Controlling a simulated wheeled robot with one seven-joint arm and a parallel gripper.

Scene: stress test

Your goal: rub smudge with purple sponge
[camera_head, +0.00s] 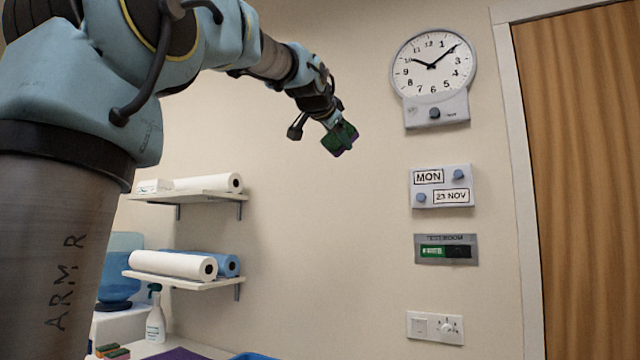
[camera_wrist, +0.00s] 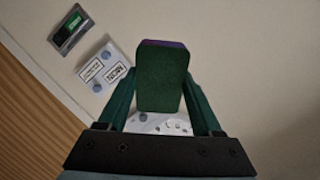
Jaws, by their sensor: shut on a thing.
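The purple sponge (camera_head: 340,139) has a dark green face and a purple edge. It is in my gripper (camera_head: 336,122), raised in front of the beige wall, left of the clock. In the wrist view, the sponge (camera_wrist: 162,80) sits between the two green fingers of my gripper (camera_wrist: 160,90), its green face towards the camera and a purple strip at its far end. The fingers are shut on it. I cannot tell whether the sponge touches the wall. I cannot make out a smudge in either view.
The clock (camera_head: 433,65), date panel (camera_head: 442,187), room sign (camera_head: 446,249) and switch plate (camera_head: 435,328) are on the wall, beside a wooden door (camera_head: 580,180). Shelves with paper rolls (camera_head: 172,264) are at left. A spray bottle (camera_head: 155,315) stands below. The central wall is bare.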

